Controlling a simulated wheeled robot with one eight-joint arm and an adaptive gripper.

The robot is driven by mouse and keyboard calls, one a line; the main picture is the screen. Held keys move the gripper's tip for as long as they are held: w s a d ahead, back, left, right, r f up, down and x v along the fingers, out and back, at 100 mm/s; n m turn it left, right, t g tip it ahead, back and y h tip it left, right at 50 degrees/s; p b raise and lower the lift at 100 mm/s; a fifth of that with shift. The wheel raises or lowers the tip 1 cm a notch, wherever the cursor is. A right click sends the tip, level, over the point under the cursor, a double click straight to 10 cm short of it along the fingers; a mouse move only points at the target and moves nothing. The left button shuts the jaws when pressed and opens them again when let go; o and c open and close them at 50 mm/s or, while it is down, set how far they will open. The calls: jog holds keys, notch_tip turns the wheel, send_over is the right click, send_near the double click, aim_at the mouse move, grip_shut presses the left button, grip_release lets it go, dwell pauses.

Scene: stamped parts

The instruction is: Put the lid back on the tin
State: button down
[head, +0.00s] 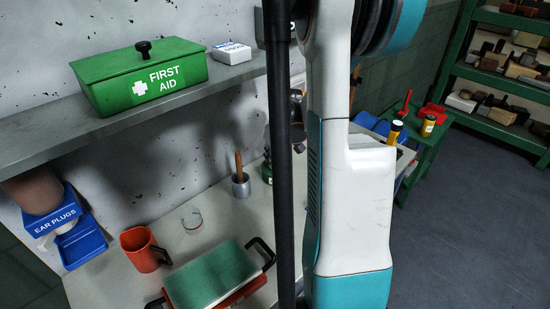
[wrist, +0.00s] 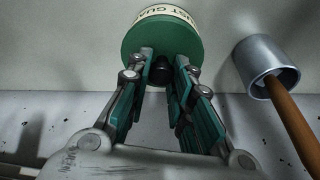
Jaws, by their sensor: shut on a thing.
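In the wrist view, a round green lid (wrist: 145,38) with a dark knob (wrist: 160,70) faces my gripper (wrist: 161,74). The two fingers are shut on the knob. The tin (wrist: 168,13), with a cream label reading "UST GUA", shows just beyond the lid's edge. I cannot tell whether the lid rests fully on the tin or sits slightly off it. In the head view, a green piece of the tin (head: 267,173) shows beside my arm, which hides the rest and my gripper.
A grey cup (wrist: 255,62) holding a wooden-handled tool stands close beside the tin; it also shows in the head view (head: 241,188).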

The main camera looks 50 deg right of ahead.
jog(key=c, duration=0.9)
grip_release()
jog(key=shift+o, duration=0.2)
jog(key=shift+r, duration=0.1)
